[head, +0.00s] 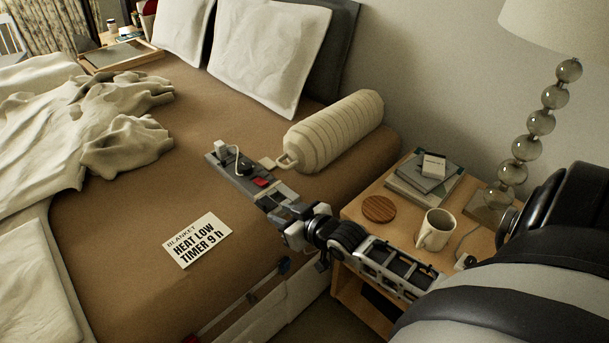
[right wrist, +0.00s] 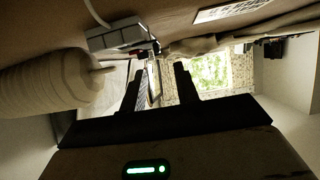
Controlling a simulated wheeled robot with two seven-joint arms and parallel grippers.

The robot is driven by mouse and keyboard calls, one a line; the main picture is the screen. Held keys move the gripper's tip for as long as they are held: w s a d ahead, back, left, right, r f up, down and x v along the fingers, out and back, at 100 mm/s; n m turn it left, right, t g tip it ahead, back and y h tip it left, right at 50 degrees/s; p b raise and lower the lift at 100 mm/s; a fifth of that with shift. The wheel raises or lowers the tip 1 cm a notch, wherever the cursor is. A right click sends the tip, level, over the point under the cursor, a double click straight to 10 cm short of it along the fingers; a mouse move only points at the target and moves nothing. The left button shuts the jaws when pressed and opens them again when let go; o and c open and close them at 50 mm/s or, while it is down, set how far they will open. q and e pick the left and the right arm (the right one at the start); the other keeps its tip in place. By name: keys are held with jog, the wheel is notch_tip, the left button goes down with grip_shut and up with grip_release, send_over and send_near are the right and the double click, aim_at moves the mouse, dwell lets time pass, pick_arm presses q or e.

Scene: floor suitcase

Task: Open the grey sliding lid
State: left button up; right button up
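A long grey control unit (head: 236,173) lies on the brown bed cover, with a white knob, a dark part and a small red part on it. Its grey flat top seems to be the sliding lid, but I cannot make out the lid's edges or how far it is open. My right gripper (head: 276,202) is at the unit's near end and hides part of it. In the right wrist view, its two dark fingers (right wrist: 158,82) stand apart with nothing between them, and the unit (right wrist: 118,36) shows beyond them. I cannot tell whether they touch it. My left gripper is not in view.
A ribbed cream bolster (head: 335,130) lies just right of the unit. A printed card (head: 197,240) lies on the bed to the left. A nightstand (head: 395,221) holds a mug (head: 434,232), a wooden coaster (head: 379,209), books and a lamp.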

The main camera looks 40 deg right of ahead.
pick_arm(q)
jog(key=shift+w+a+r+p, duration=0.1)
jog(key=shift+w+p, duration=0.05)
jog(key=shift+p, duration=0.35)
pick_arm(e)
jog(key=v, duration=0.8)
jog(key=shift+s+a, duration=0.1)
jog(key=shift+s, duration=0.05)
pick_arm(q)
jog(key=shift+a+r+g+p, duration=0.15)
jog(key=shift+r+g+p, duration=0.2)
jog(key=shift+p, duration=0.75)
pick_arm(e)
jog(key=s+a+g+y, duration=0.1)
jog(key=s+a, duration=0.3)
jog(key=a, duration=0.4)
jog(key=s+a+n+g+y, duration=0.1)
jog(key=s+a, duration=0.4)
jog(key=a, duration=0.4)
jog(key=shift+a+r+g, duration=0.25)
jog(key=shift+a+g, duration=0.05)
jog(key=shift+g, duration=0.1)
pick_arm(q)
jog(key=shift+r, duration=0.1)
